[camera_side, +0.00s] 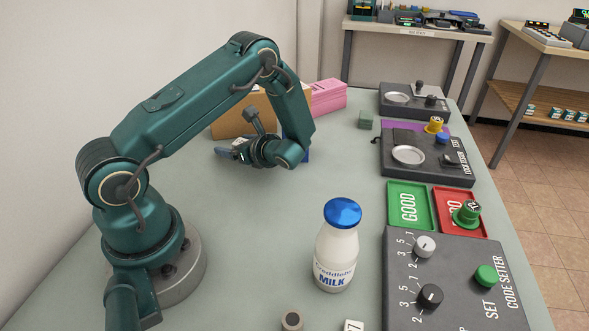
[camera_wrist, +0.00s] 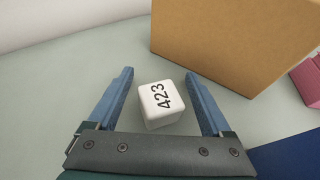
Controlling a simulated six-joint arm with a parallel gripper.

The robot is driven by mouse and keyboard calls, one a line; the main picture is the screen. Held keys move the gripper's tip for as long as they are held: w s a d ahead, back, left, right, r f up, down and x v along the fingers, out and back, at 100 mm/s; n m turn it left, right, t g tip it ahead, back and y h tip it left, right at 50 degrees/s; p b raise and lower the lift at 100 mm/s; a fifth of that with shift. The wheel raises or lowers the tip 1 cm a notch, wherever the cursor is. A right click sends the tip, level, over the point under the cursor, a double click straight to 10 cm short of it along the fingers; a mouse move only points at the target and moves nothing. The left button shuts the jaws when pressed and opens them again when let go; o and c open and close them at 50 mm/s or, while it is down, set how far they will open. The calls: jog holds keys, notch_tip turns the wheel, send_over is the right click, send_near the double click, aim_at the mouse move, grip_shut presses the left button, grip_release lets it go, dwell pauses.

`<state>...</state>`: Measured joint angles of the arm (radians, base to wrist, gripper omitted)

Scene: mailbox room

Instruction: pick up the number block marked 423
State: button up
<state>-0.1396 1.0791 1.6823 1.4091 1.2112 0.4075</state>
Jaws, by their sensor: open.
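The white number block (camera_wrist: 160,104) marked 423 sits on the table in the wrist view, number face up. My gripper (camera_wrist: 161,78) is open, with a blue finger on each side of the block. The block shows between the fingers, nearer the right one, and a gap shows on both sides.
A brown cardboard box (camera_wrist: 235,40) stands just beyond the block, with a pink stack (camera_side: 328,96) beside it. A milk bottle (camera_side: 337,248), a green GOOD tray (camera_side: 408,206), a red tray (camera_side: 450,225) and dark control panels (camera_side: 450,290) lie along the right.

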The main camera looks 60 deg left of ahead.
grip_shut()
jog(key=shift+r, duration=0.1)
